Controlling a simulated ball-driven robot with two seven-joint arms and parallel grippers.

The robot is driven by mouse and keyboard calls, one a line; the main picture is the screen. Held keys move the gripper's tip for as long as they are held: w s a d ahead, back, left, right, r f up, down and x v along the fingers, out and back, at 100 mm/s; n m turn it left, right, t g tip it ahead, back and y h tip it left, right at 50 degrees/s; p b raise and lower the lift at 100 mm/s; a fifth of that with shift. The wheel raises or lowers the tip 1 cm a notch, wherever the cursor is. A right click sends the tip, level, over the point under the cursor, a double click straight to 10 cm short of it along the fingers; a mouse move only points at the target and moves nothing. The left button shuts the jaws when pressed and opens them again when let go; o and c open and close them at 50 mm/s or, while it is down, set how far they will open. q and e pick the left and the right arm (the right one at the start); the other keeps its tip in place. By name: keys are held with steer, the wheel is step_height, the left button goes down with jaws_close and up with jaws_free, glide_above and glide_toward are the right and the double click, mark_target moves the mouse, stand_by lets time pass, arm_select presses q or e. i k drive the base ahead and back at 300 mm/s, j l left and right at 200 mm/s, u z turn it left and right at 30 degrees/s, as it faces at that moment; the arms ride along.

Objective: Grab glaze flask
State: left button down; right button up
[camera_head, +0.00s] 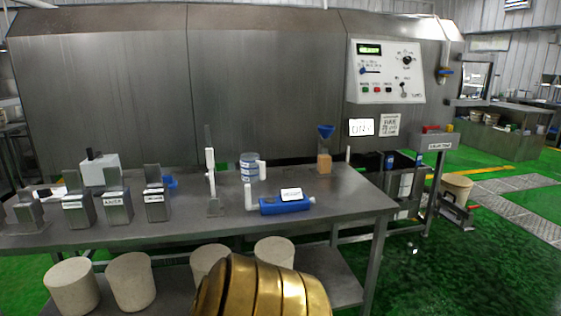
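I cannot tell for sure which object is the glaze flask. A blue container (268,206) with a small white label lies on the metal table (340,205), with a white upright piece at its left end. Behind it stands a blue-and-white banded jar (249,167) with a white piece at its right side. A blue funnel-shaped top (326,131) sits above a tan block (324,163) to the right. The labels are too small to read surely. Neither of my grippers is in view.
Several grey metal holders (117,205) line the table's left side. Pale cylinders (131,281) stand below. A large steel machine with a control panel (386,72) rises behind. Green floor (480,270) at the lower right is clear.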

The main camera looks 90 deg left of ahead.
mark_target(324, 164)
steer(key=u, duration=2.4)
steer(key=i+l, duration=0.15)
steer(key=i+z, duration=0.05)
